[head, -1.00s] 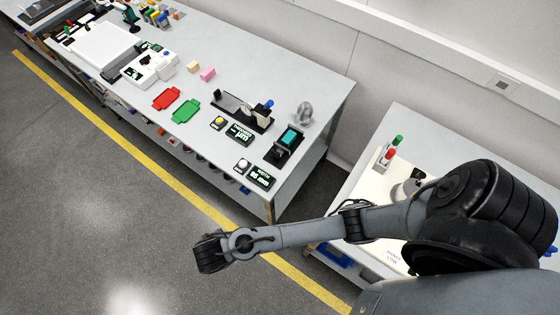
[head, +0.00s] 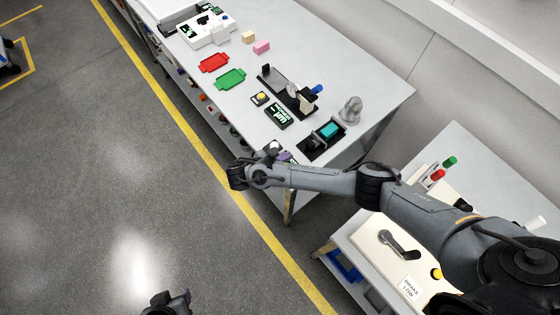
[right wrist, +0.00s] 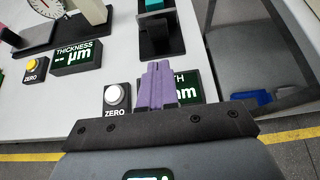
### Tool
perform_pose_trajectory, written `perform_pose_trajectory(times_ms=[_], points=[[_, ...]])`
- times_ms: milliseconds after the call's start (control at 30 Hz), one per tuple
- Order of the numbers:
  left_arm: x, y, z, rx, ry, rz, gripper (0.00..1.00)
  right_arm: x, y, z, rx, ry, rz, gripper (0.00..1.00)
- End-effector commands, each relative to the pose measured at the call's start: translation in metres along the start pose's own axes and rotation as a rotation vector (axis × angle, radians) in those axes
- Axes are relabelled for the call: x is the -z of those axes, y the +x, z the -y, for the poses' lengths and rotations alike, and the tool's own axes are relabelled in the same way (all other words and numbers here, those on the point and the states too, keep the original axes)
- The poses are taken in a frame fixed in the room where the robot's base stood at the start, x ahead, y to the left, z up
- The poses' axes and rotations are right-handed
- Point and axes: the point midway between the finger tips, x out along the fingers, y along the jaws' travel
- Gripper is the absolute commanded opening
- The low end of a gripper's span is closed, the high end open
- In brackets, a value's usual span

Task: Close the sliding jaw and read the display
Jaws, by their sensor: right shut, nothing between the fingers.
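The black fixture with a teal block (head: 328,131) stands near the table's front right corner. It also shows at the top of the right wrist view (right wrist: 162,38), cut off; its jaw position cannot be read. The display with "mm" (right wrist: 188,88) is partly hidden behind my purple fingers, so its reading is not legible. A white ZERO button (right wrist: 115,95) is left of it. My right gripper (head: 287,156) is shut and empty at the table edge, before this display and apart from the fixture. My left gripper (head: 178,300) is partly visible at the bottom, its opening unclear.
A THICKNESS display (right wrist: 76,55) with a yellow button (head: 261,97) and a dial gauge fixture (head: 290,93) stand to the left. A grey rounded object (head: 350,110) is behind the teal-block fixture.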

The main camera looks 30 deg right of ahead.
Motion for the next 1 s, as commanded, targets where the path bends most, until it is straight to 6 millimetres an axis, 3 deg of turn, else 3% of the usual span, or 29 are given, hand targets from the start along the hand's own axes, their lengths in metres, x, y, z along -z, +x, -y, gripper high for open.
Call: perform_pose_trajectory(times_ms=[33,200,333,500,1000], points=[[-0.005,0.015,-0.001,-0.001,-0.001,0.001,0.43,0.006,0.014,0.000,0.001,0.002,0.001,0.00],[-0.011,0.035,-0.003,-0.006,-0.007,0.002,0.43,0.005,0.040,0.000,0.001,0.001,0.001,0.00],[-0.013,0.040,-0.004,-0.009,-0.011,0.004,0.43,0.002,0.061,0.000,0.001,0.002,0.001,0.00],[-0.010,0.030,-0.004,-0.009,-0.011,0.002,0.43,-0.013,0.076,0.000,0.000,0.001,0.000,0.00],[-0.010,0.029,-0.001,0.000,0.001,0.003,0.43,-0.020,0.090,0.000,-0.001,0.000,-0.002,0.00]])
